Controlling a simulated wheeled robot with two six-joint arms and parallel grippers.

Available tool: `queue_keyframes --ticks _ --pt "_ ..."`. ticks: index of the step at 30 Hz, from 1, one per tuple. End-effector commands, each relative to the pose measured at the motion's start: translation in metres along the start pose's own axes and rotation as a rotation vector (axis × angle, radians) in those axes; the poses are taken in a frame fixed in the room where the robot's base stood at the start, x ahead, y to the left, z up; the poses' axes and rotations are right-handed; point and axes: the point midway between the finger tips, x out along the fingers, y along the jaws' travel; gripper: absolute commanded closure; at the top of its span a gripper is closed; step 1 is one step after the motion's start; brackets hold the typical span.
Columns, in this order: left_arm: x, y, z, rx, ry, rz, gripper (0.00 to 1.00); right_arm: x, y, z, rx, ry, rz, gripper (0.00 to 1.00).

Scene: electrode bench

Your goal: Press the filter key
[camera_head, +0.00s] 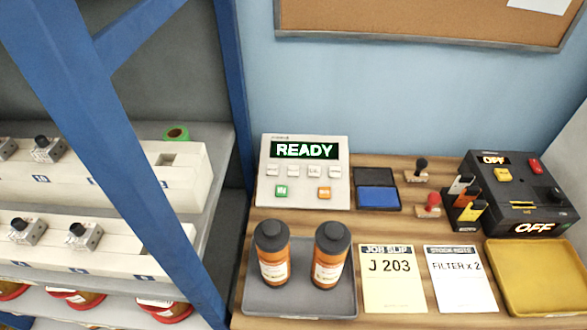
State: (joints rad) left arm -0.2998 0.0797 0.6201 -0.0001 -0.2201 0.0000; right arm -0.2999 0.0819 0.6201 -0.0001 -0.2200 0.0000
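A light grey console (304,200) stands at the back left of the wooden bench. Its display (304,150) reads READY. Below the display is a row of small white keys (293,171), with a green key (281,191) and an orange key (324,193) under them. The key labels are too small to read, so I cannot tell which is the filter key. A stock note (460,285) on the bench reads FILTER x 2. A job slip (393,285) reads J 203. Neither of my grippers is in view.
Two brown bottles (272,270) stand on a grey tray (300,302) in front of the console. A blue ink pad (378,197), stamps (431,203), a black device (518,190) showing OFF and a yellow tray (535,275) are to the right. A blue post (130,150) crosses the left side.

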Motion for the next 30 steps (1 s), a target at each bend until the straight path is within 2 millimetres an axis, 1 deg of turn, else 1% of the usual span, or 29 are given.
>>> queue_keyframes --ticks 5,8,9,11,30 --pt "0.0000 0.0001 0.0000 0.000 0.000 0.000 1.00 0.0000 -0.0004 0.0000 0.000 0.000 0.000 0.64" --pt "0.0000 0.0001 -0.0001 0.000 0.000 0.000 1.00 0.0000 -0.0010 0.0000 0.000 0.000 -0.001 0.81" --pt "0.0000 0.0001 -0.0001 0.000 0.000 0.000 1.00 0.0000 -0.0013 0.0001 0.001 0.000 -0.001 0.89" --pt "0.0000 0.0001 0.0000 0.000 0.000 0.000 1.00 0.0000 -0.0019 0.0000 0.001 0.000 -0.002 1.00" --pt "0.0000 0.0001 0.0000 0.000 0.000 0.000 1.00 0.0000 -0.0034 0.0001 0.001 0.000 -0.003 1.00"
